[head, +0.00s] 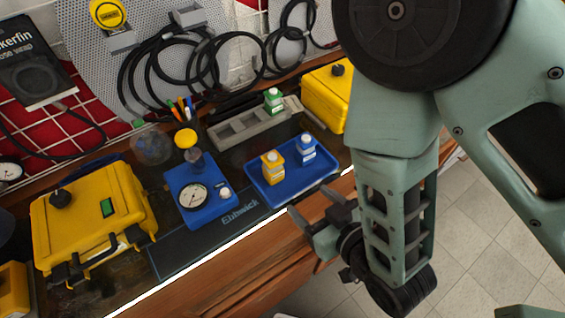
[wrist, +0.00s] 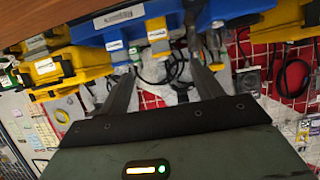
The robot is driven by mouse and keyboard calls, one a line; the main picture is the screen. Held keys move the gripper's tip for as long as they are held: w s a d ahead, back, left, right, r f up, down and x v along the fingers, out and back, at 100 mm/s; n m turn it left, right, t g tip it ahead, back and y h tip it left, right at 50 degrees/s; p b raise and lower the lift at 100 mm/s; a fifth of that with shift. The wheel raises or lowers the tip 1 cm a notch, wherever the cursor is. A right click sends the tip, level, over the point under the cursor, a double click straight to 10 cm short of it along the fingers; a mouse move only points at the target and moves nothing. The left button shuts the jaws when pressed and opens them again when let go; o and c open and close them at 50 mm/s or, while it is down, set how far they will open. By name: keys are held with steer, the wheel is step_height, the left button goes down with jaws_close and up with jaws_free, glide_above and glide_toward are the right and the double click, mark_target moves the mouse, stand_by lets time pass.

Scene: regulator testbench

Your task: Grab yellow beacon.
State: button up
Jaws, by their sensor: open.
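A small yellow bottle-shaped piece (head: 272,168) with a white top stands upright in the blue tray (head: 262,199); I take it as the yellow beacon. In the wrist view, which is upside down, the yellow beacon (wrist: 158,48) shows ahead between the fingers. A similar white-and-blue piece (head: 306,149) stands in the tray to its right. My gripper (head: 314,203) is open and empty. In the head view it appears just below and right of the tray, near the bench's front edge. In the wrist view its two fingers (wrist: 163,82) point toward the tray, apart from the beacon.
A blue regulator base (head: 202,198) with a gauge and yellow knob stands left of the tray. A grey rack (head: 236,130) holding a green piece (head: 273,101) lies behind. Yellow cases (head: 95,218) stand on both sides. Black cables hang on the back wall.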

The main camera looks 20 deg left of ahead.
mark_target(278, 171)
steer(key=shift+f+b+x, duration=0.2)
steer(key=shift+b+x, duration=1.6)
steer(key=shift+b, duration=1.1)
steer(key=b+x, duration=0.3)
steer(key=b, duration=0.6)
steer(key=shift+w+a, duration=0.15)
steer(key=p+x, duration=0.1)
steer(key=x, duration=0.2)
steer(key=p+x, duration=0.1)
steer(key=x, duration=0.2)
steer(key=p+x, duration=0.1)
steer(key=x, duration=0.3)
steer(key=shift+w+r, duration=0.25)
steer(key=shift+r, duration=0.05)
steer(key=c, duration=1.1)
